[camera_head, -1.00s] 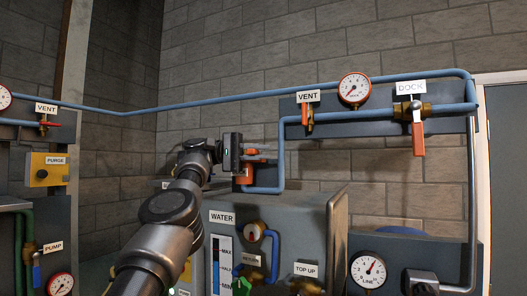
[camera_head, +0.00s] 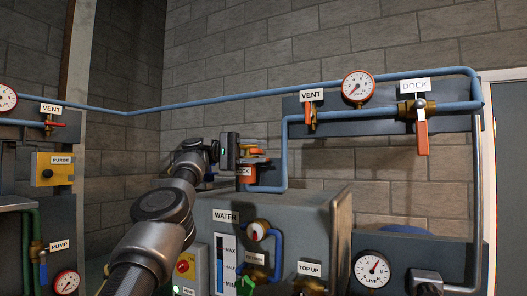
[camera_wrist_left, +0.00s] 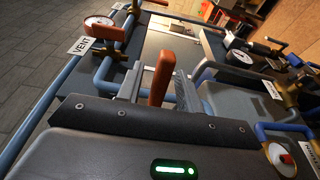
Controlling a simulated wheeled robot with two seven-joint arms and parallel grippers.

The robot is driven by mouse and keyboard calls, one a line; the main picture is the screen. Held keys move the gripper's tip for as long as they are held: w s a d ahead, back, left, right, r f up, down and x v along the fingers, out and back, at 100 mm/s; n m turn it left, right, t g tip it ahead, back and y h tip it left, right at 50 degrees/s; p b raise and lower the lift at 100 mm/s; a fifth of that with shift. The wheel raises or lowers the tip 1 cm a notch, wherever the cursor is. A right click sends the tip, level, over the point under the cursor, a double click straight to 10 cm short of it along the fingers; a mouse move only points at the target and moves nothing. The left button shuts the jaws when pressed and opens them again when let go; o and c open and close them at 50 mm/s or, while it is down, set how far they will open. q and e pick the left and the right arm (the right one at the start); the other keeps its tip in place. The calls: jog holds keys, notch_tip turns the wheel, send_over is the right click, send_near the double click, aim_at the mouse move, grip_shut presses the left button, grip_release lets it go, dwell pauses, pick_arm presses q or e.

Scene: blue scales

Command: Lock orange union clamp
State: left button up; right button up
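The union clamp shows in the head view as an orange body (camera_head: 246,173) with a partly hidden "LOCK" label, on the blue pipe behind the grey water unit. My left gripper (camera_head: 250,153) is at the clamp's upper part and hides some of it. In the left wrist view, an orange handle (camera_wrist_left: 160,79) stands up between the two grey fingers of my left gripper (camera_wrist_left: 158,90). Gaps show on both sides of the handle, so the fingers look open around it. Whether a finger touches it cannot be told. My right gripper is not in view.
The grey water unit (camera_head: 285,210) stands below and right of my gripper. A blue pipe (camera_head: 284,150) rises beside the clamp. The VENT valve (camera_head: 311,113), a gauge (camera_head: 358,88) and the DOCK valve's orange handle (camera_head: 422,138) are on the wall panel to the right.

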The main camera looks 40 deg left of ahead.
pick_arm(q)
jog(key=p+v, duration=0.4)
jog(key=v, duration=0.4)
jog(key=shift+s+a+p, duration=0.15)
jog(key=shift+a+p, duration=0.15)
jog(key=shift+p, duration=0.05)
